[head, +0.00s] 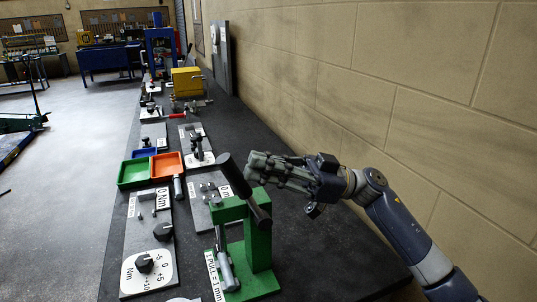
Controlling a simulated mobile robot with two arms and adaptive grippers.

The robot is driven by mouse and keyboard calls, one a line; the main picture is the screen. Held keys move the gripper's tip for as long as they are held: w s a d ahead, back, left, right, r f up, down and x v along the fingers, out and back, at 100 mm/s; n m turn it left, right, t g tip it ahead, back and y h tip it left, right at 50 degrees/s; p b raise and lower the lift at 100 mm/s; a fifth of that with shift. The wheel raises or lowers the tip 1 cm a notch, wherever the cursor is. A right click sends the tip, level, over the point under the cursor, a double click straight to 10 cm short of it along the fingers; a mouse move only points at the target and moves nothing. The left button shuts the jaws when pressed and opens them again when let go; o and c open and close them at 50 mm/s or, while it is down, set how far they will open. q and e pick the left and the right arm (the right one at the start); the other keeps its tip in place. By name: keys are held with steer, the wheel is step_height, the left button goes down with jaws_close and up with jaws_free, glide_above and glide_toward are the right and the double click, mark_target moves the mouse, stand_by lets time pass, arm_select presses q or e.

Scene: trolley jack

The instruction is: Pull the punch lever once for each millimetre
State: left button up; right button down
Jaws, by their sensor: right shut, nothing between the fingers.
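A green punch press (259,250) stands on the dark bench at the front. Its black punch lever (238,182) slants from upper left down to a thick end at the right of the press head. A label (214,276) beside it reads "1 PULL = 1 mm". Behind it a grey plate carries a "0 m..." label (226,191), partly hidden by the lever. My right gripper (254,170) is shut and empty, its fingertips just right of the lever's upper part; I cannot tell if they touch it. My left gripper is not in view.
Left of the press is a plate with a dial (144,263) and a "0 Nm" label. Behind are a green tray (134,173) and an orange tray (168,162). More fixtures and a yellow box (186,82) stand farther back. A block wall (400,90) borders the bench on the right.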

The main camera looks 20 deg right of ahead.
mark_target(240, 179)
steer(key=shift+s+a+g+h+p, duration=0.15)
steer(key=shift+a+h+p, duration=0.65)
steer(key=shift+p, duration=0.9)
steer(key=shift+a+g+h+p, duration=0.15)
steer(key=shift+a+h+p, duration=0.6)
steer(key=shift+p, duration=0.95)
steer(key=shift+a+f+p, duration=0.35)
steer(key=shift+a+f, duration=0.05)
steer(key=shift+a, duration=0.2)
steer(key=shift+a+f, duration=0.1)
steer(key=shift+a, duration=0.05)
